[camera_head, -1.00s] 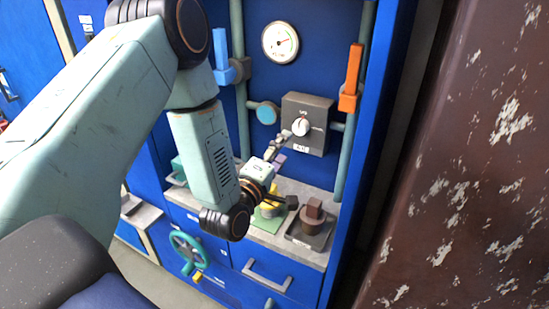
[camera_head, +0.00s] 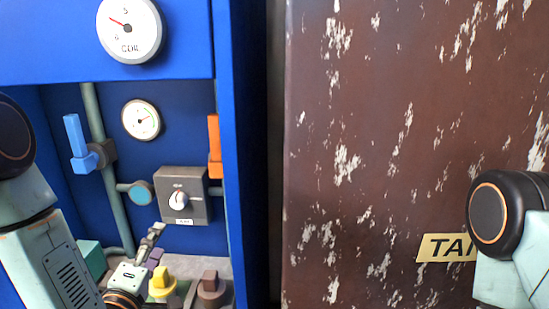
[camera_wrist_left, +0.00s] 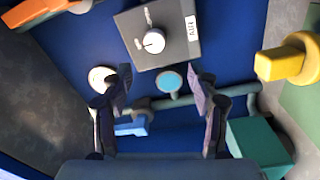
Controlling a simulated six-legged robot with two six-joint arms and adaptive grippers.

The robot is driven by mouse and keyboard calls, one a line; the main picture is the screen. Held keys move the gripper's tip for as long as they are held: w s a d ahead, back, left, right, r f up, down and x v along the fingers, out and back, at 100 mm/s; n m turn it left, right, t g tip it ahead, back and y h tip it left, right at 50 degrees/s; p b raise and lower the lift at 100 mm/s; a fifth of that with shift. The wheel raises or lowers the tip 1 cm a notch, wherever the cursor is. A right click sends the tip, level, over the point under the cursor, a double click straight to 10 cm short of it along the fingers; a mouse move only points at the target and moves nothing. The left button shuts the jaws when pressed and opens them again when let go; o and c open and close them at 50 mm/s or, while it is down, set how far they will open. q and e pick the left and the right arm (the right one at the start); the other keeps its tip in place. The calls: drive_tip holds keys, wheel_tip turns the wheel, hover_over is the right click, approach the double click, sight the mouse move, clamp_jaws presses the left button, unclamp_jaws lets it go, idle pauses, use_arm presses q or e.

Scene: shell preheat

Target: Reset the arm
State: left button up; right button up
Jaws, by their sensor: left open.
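My left arm comes in at the lower left, and its gripper (camera_head: 154,243) is below and left of the grey box (camera_head: 197,183) with a white dial knob (camera_head: 178,199). In the left wrist view the gripper (camera_wrist_left: 160,88) has its two fingers spread wide with nothing between them. The dial knob (camera_wrist_left: 153,41) lies beyond the fingertips there, apart from them. My right arm shows only as a link and joint at the right edge; its gripper is out of view.
A blue handle (camera_head: 74,137), an orange handle (camera_head: 214,143) and pipes flank the panel. Yellow (camera_head: 161,283) and brown (camera_head: 209,288) pieces stand on the shelf below. Two gauges (camera_head: 130,27) (camera_head: 141,120) are above. A worn brown tank (camera_head: 375,150) fills the right.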

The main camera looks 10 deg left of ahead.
use_arm(q)
drive_tip(key=s+d+f+m+g+h, duration=0.1)
drive_tip(key=s+d+f+m+g, duration=0.1)
drive_tip(key=s+f+m+g, duration=0.55)
drive_tip(key=s+d+f+m+g, duration=0.3)
drive_tip(key=s+f, duration=0.2)
drive_tip(key=f, duration=0.6)
drive_tip(key=s+d+f+m+g, duration=0.1)
drive_tip(key=s+f+g, duration=0.3)
drive_tip(key=s, duration=0.6)
drive_tip(key=s+d+f+m+g, duration=0.1)
drive_tip(key=s+f+m+g, duration=0.2)
drive_tip(key=s, duration=0.7)
drive_tip(key=shift+s+f+m+g+b, duration=0.35)
drive_tip(key=shift+g, duration=0.1)
